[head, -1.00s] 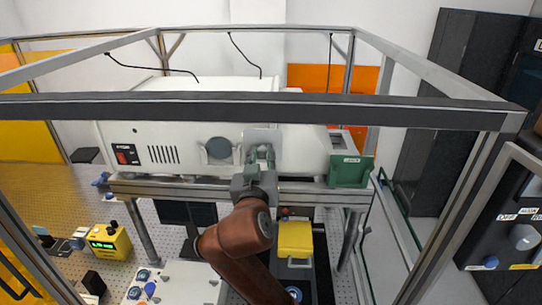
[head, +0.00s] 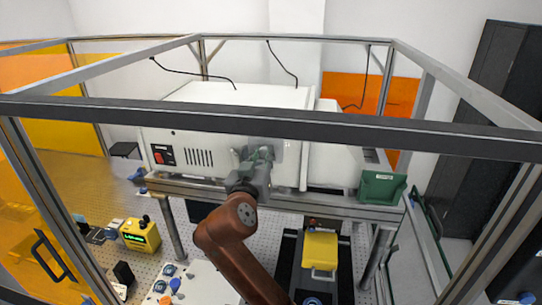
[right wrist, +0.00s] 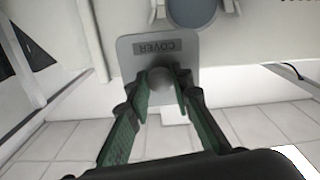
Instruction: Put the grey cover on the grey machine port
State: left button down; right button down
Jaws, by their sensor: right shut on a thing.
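The grey cover (right wrist: 157,47) is a flat plate with rounded corners, marked COVER. My right gripper (right wrist: 160,85) is shut on its round knob, seen in the right wrist view. In the head view the right gripper (head: 260,154) is at the white machine's front face, with the cover (head: 279,149) showing just right of it. The grey machine port (right wrist: 196,10) is a blue-grey disc at the top of the right wrist view, beside the cover's upper right corner. In the head view my gripper largely hides the port. My left gripper is not in view.
The white machine (head: 230,97) stands on a metal rail frame (head: 320,205), inside a larger frame whose dark front bar (head: 270,118) crosses the view. A green bin (head: 382,187) hangs at right. A yellow box (head: 320,251) sits below.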

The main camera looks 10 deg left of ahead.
jog(key=w+a+p, duration=0.2)
jog(key=a, duration=0.4)
jog(key=shift+r, duration=0.2)
jog(key=shift+w, duration=0.25)
dwell(0.4)
jog(key=shift+w, duration=0.55)
jog(key=shift+w+f, duration=0.1)
jog(key=shift+w, duration=0.55)
jog(key=shift+w+f, duration=0.1)
jog(key=shift+w, duration=0.9)
jog(key=shift+f+b, duration=1.45)
jog(key=shift+f, duration=0.55)
dwell(2.3)
